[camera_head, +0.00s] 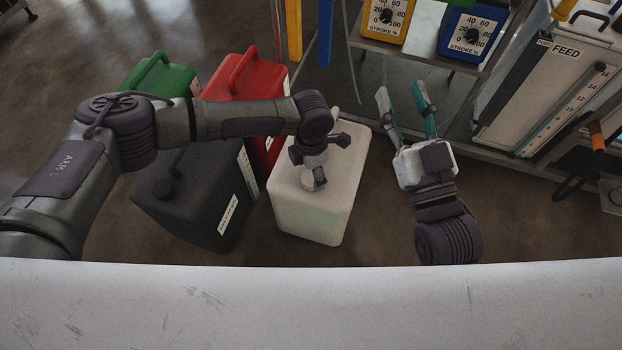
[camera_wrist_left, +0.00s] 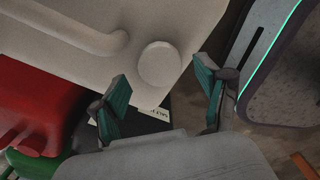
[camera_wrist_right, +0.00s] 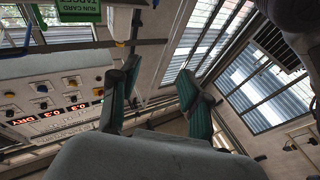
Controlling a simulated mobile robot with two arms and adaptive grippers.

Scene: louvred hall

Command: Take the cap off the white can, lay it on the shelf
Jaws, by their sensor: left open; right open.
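The white can (camera_head: 345,185) stands on the floor in the middle of the head view. Its round white cap (camera_wrist_left: 159,64) shows on the can top in the left wrist view, beside the moulded handle. My left gripper (camera_wrist_left: 162,88) is open over the can, its fingers apart with the cap just beyond them; I cannot tell the height between them. In the head view my left gripper and wrist largely hide the cap. My right gripper (camera_head: 400,89) is open and empty, to the right of the can. The metal shelf (camera_head: 424,60) is at the upper right.
Black (camera_head: 190,210), red (camera_head: 268,82) and green (camera_head: 160,76) cans stand left of the white can. A yellow pump (camera_head: 384,22) and a blue pump (camera_head: 470,30) stand on the shelf. A feed cabinet (camera_head: 545,90) is at the right. Floor shows right of the can.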

